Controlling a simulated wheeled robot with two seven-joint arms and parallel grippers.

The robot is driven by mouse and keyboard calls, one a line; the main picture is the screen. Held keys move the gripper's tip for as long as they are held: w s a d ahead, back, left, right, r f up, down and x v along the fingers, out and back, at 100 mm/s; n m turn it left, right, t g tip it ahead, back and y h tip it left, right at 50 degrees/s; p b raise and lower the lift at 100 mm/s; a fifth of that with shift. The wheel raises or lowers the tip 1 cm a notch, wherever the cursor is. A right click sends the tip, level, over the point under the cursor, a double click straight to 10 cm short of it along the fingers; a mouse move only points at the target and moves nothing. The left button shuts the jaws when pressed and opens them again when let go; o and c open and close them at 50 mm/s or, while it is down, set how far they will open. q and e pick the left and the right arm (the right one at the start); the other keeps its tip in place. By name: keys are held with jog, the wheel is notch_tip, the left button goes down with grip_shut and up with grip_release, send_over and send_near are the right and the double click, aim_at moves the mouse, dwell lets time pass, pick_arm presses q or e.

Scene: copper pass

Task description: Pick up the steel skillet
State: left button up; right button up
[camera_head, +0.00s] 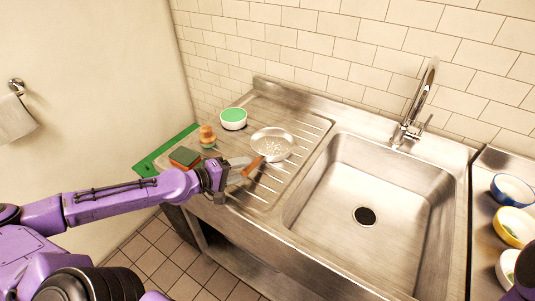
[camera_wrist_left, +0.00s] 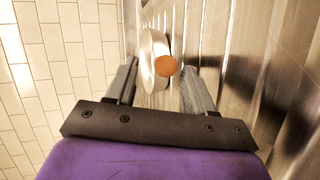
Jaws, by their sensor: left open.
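The steel skillet (camera_head: 272,144) lies on the ribbed metal drainboard (camera_head: 290,185), left of the sink. Its brown handle (camera_head: 252,167) points toward my left gripper (camera_head: 240,175). My left gripper is open and empty, low over the drainboard by the handle end. In the left wrist view the skillet (camera_wrist_left: 147,55) shows edge-on ahead of my left gripper (camera_wrist_left: 160,78). The round orange-brown handle end (camera_wrist_left: 165,66) appears between the two fingers, with no visible grip on it. How far it reaches between them is unclear. My right gripper is not clearly in view.
A green-topped white bowl (camera_head: 233,119), a brown-orange item (camera_head: 207,136), a sponge (camera_head: 185,157) and a green board (camera_head: 150,164) are left of the skillet. The empty sink (camera_head: 385,185) and faucet (camera_head: 408,130) are right. Several bowls (camera_head: 515,225) stand at far right.

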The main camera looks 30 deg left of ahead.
aim_at(252, 166)
pick_arm(q)
jog(key=b+x, duration=0.1)
jog(key=x, duration=0.1)
jog(key=b+x, duration=0.1)
jog(key=x, duration=0.1)
jog(key=shift+w+f+b, duration=0.25)
jog(key=shift+f+b, duration=0.05)
jog(key=shift+f, duration=0.1)
jog(key=shift+w+r, duration=0.1)
jog(key=shift+w, duration=0.05)
jog(key=shift+r, duration=0.15)
jog(key=c, duration=1)
